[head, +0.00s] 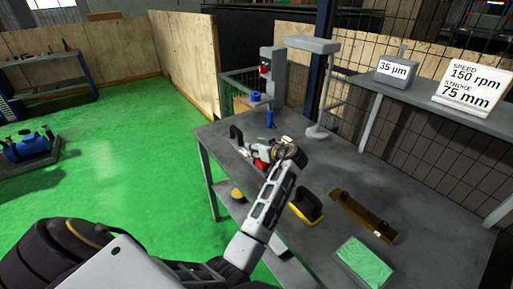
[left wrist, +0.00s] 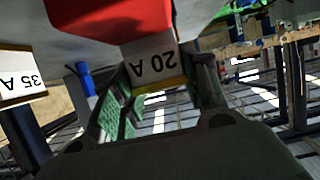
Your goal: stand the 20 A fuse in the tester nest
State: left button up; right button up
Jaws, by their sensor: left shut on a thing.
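My left gripper (head: 258,154) is over the far left part of the grey table (head: 335,165). In the left wrist view its fingers (left wrist: 163,92) are shut on a part with a white, yellow-edged 20 A label (left wrist: 152,64), which reads upside down. A red block (left wrist: 110,14) adjoins the label; red also shows by the gripper in the head view (head: 262,165). I take the labelled part to be the 20 A fuse; its lower end is not clear. I cannot pick out the tester nest. My right gripper is not in view.
A blue upright piece (head: 270,118) stands just beyond the gripper. A 35 A label (left wrist: 18,78) is at left in the wrist view. A grey column (head: 273,78) and stand (head: 318,95) rise behind. A black-yellow item (head: 307,207), brown bar (head: 362,215) and green-topped tray (head: 364,263) lie nearer.

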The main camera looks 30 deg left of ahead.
pick_arm(q)
jog(key=shift+f, duration=0.1)
jog(key=o, duration=1)
jog(key=shift+o, duration=0.3)
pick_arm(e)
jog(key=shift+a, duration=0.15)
